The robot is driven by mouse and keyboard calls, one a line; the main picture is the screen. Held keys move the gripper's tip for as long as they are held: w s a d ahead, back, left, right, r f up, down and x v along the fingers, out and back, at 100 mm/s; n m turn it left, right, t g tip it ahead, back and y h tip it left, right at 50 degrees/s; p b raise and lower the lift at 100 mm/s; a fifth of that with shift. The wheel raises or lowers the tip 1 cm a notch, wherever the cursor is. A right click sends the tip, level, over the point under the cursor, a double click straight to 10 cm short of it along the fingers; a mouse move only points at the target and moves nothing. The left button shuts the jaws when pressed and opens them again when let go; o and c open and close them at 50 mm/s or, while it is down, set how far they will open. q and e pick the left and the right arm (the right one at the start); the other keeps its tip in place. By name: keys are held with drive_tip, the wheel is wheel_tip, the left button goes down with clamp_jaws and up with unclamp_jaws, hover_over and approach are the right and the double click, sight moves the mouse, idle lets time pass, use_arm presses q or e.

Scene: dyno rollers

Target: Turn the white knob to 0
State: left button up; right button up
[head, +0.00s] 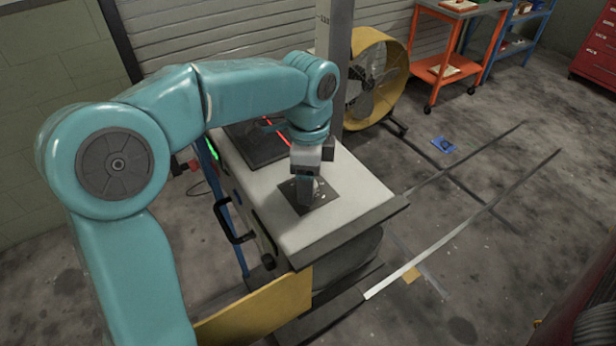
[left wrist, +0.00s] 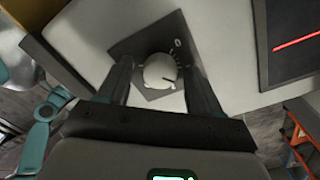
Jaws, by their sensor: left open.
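The white knob (left wrist: 158,71) sits on a dark square dial plate (left wrist: 147,50) with tick marks and a 0 near its upper right edge in the left wrist view. A dark mark on the knob points to the lower right, away from the 0. My left gripper (left wrist: 158,68) is open, with one finger on each side of the knob; I cannot tell whether they touch it. In the head view my left gripper (head: 306,194) is over the dial plate (head: 324,197) on the white console top, and mostly hides the knob. My right gripper is not in view.
The white console (head: 290,231) has a dark screen (head: 254,143) with a red line behind the dial, and a black handle on its side. A grey post (head: 333,60) and a yellow fan (head: 376,78) stand behind. The floor to the right is mostly open.

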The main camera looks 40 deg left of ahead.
use_arm(q)
drive_tip(key=shift+w+d, duration=0.15)
drive_tip(key=shift+d, duration=0.05)
drive_tip(key=shift+a, duration=0.15)
drive_tip(key=c, duration=1.1)
drive_tip(key=shift+o, duration=0.2)
drive_tip(key=shift+n, duration=0.4)
drive_tip(key=n, duration=0.6)
drive_tip(key=shift+n, duration=0.4)
drive_tip(key=n, duration=0.4)
drive_tip(key=shift+a, duration=0.1)
drive_tip(key=shift+n+t, duration=0.3)
drive_tip(key=shift+n, duration=2)
